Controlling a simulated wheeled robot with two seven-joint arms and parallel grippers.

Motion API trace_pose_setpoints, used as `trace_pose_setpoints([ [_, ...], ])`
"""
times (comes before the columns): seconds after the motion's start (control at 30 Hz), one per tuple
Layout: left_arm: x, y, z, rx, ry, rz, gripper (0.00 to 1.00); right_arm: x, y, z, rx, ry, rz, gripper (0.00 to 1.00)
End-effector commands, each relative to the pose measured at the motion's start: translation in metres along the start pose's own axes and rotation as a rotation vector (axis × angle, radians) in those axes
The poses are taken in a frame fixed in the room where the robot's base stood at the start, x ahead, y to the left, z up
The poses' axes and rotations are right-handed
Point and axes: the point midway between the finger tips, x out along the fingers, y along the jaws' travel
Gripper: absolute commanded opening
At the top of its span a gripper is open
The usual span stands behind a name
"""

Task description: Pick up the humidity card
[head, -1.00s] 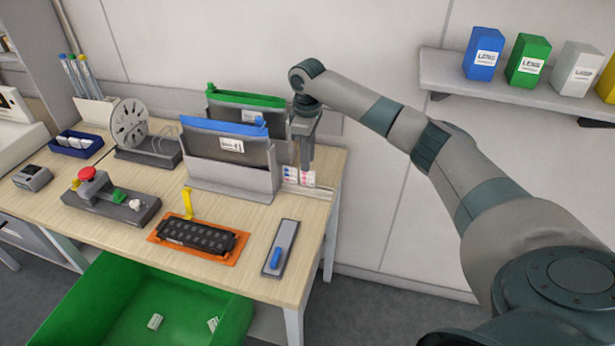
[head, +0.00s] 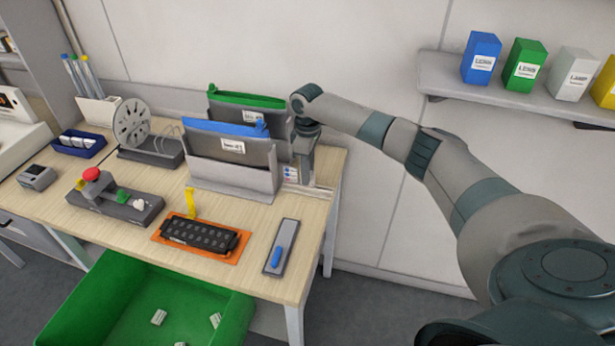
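The humidity card (head: 290,173) is a small white card with rows of reddish and bluish marks. It stands at the right end of the table, just right of the grey holder with the pouches. My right gripper (head: 304,178) points down at the card, in front of its right part, and covers that part. The fingers are small and seen edge-on, so I cannot tell whether they are open or shut, or whether they touch the card. My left gripper is not in view.
The grey holder (head: 232,182) with blue-topped and green-topped pouches stands close left of my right gripper. An orange tray (head: 160,232) and a grey plate with a blue handle (head: 277,257) lie in front. A green bin (head: 75,312) sits below the table edge.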

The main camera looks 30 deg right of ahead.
Motion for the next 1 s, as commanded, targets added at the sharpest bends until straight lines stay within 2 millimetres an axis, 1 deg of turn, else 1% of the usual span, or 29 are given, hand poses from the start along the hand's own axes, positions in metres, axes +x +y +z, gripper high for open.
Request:
trace_pose_setpoints([
  [0.13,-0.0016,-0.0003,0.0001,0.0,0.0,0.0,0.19,0.0042,0.0003,-0.0003,0.0,0.002,0.001,0.26],
  [0.53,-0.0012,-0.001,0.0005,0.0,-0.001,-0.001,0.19,0.0041,0.0001,-0.0003,0.0,0.001,0.001,0.26],
  [0.63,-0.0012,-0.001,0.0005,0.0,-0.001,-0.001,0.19,0.004,0.0001,-0.0003,0.0,0.001,0.001,0.02],
  [0.67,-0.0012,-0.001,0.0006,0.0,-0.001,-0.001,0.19,0.004,0.0001,-0.0003,0.0,0.001,0.001,0.0],
  [1.0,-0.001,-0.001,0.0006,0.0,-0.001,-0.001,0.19,0.0037,0.0002,-0.0003,0.0,0.002,0.001,0.0],
])
